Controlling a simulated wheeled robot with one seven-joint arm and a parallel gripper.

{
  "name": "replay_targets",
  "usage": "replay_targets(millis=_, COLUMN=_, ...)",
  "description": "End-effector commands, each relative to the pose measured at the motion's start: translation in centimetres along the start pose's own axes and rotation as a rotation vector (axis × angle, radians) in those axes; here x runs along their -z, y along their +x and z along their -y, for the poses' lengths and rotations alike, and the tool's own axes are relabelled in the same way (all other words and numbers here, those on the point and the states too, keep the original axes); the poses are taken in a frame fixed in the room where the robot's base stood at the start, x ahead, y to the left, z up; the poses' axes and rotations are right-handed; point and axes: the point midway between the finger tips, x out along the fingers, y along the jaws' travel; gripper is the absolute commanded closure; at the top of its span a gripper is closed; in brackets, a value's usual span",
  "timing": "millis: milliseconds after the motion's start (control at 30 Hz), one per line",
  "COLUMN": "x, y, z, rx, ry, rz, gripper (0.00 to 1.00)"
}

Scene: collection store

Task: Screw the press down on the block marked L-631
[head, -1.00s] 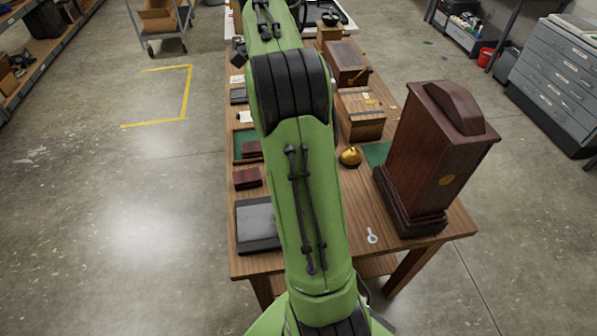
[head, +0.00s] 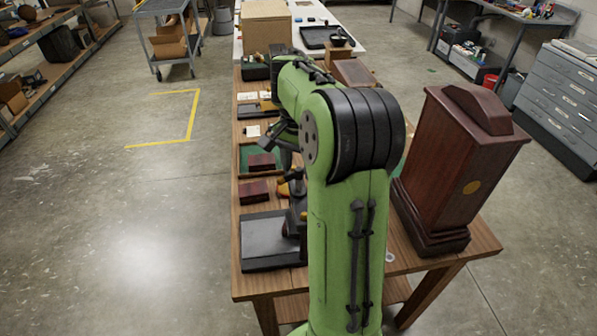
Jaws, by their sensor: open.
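My gripper (head: 287,152) points down over the left-middle of the wooden table, dark and partly hidden by my green arm. Its fingers are open but hard to make out. Just below stands a dark upright thing (head: 297,212) with brass-coloured bits near its top. It may be the press, but my arm covers most of it, and I cannot tell whether the gripper touches it. Two dark red blocks lie to the left, one on a green-lined tray (head: 262,162) and one nearer (head: 254,191). No marking L-631 is readable.
A tall dark wooden case (head: 455,165) stands at the table's right edge. A grey-topped black slab (head: 268,240) lies at the front left. A cardboard box (head: 266,26) and a black tray (head: 322,37) are beyond. Floor to the left is free.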

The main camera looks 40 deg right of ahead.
Motion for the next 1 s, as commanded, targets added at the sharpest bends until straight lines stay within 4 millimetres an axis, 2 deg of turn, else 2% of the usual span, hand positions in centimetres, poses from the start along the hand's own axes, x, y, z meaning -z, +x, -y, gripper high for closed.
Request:
replay_targets(millis=300, x=0.02, y=0.43, z=-0.01, rx=0.0, ry=0.001, rz=0.0, gripper=0.51)
replay_targets(millis=633, x=0.01, y=0.41, z=-0.01, rx=0.0, ry=0.001, rz=0.0, gripper=1.0)
replay_targets(millis=1000, x=-0.01, y=0.4, z=0.0, rx=0.0, ry=0.005, rz=0.001, gripper=1.0)
